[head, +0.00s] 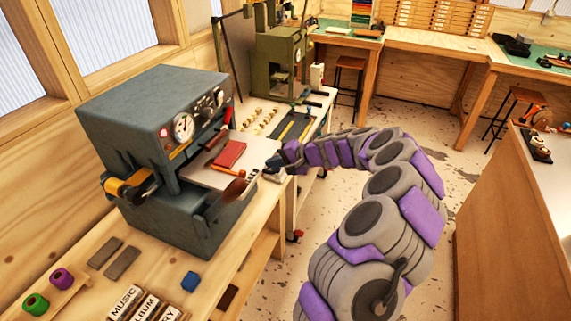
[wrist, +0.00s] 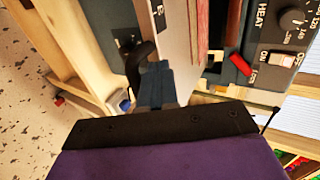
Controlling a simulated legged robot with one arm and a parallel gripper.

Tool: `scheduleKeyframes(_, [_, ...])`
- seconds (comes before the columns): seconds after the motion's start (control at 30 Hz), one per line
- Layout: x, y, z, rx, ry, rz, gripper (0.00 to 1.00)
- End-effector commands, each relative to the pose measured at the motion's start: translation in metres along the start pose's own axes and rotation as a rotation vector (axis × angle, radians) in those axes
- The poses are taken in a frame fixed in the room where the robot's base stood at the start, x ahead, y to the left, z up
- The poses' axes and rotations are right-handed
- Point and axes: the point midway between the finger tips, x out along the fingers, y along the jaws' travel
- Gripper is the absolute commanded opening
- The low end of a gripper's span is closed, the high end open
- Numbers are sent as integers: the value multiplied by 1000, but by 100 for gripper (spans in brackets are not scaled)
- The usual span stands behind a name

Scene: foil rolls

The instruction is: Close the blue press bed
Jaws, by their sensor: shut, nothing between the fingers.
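The blue-grey press (head: 150,125) stands on the wooden bench at left. Its pale bed (head: 205,178) is slid out of the front opening, with a red book (head: 230,154) lying on it. In the wrist view the bed (wrist: 180,32) is a pale plate, with the red book at its right. My gripper (head: 274,165) is at the bed's outer right edge, empty. In the wrist view its shut fingers (wrist: 158,82) are close to the plate's edge, beside a dark curved piece (wrist: 140,62). I cannot tell if they touch the bed.
A brown handle (head: 235,189) shows at the bed's front. A green press (head: 280,60) stands on a bench behind. Stamped blocks (head: 145,302), a blue cube (head: 190,281) and two grey bars (head: 113,257) lie on the near bench. Speckled floor is open at right of my arm.

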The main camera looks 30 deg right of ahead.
Motion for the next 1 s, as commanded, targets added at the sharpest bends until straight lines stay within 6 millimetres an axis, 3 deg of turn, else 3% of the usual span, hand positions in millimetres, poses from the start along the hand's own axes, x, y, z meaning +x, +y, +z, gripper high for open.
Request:
scheduleKeyframes(0.5, [106,-58,-2,0,-7,-1,0])
scheduleKeyframes(0.73, [136,-76,-1,1,-5,0,0])
scheduleKeyframes(1.0, [147,-86,-2,1,-3,-5,0])
